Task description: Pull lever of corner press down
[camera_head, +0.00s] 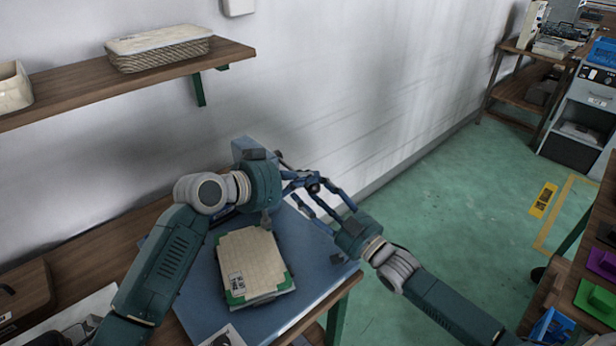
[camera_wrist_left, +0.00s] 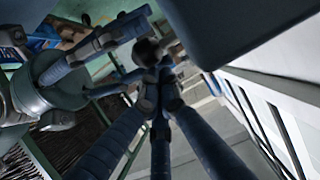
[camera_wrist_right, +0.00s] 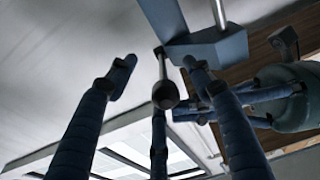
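The blue corner press (camera_head: 241,147) stands by the wall, mostly hidden behind my left arm; its blue block (camera_wrist_right: 215,48) shows in the right wrist view. Its lever is a metal rod ending in a dark ball knob (camera_wrist_right: 166,95), which also shows in the head view (camera_head: 313,186). My left gripper (camera_wrist_left: 155,78) has its fingertips together close by the knob; contact is unclear. My right gripper (camera_wrist_right: 158,85) is open, its fingers spread around the knob without closing on it. A cream tray panel with green corners (camera_head: 252,258) lies on the blue work surface (camera_head: 315,262).
A wooden shelf (camera_head: 75,88) with a wicker basket (camera_head: 160,50) hangs on the wall above left. A brown box (camera_head: 22,290) is at lower left. Open green floor (camera_head: 440,215) lies right of the bench. Both grippers are crowded close together at the knob.

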